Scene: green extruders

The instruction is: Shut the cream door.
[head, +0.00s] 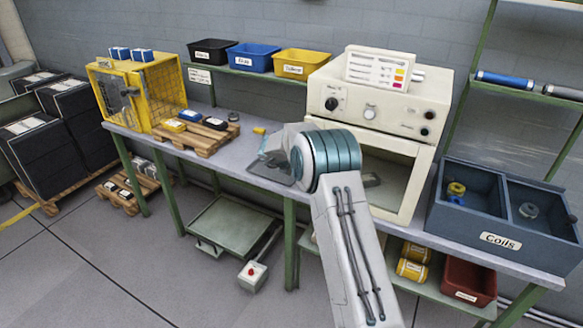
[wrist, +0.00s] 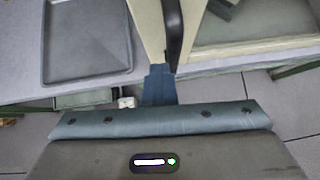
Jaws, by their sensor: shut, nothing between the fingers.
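The cream oven (head: 385,97) stands on the bench right of centre in the head view. Its front is open, showing the chamber and a dark object inside. In the wrist view the cream door (wrist: 149,25) appears as a narrow upright panel with a black handle (wrist: 174,32). The open chamber (wrist: 265,25) is to its right. My gripper (wrist: 159,70) is shut and empty, its fingertips close to the door's near end; I cannot tell whether they touch. In the head view my arm hides the gripper and the oven's left side.
A dark tray (wrist: 88,40) lies left of the door. A blue-grey coils bin (head: 463,222) stands right of the oven. A wooden pallet (head: 197,137) with small packs and a yellow cage (head: 163,90) are farther left. Open floor lies before the bench.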

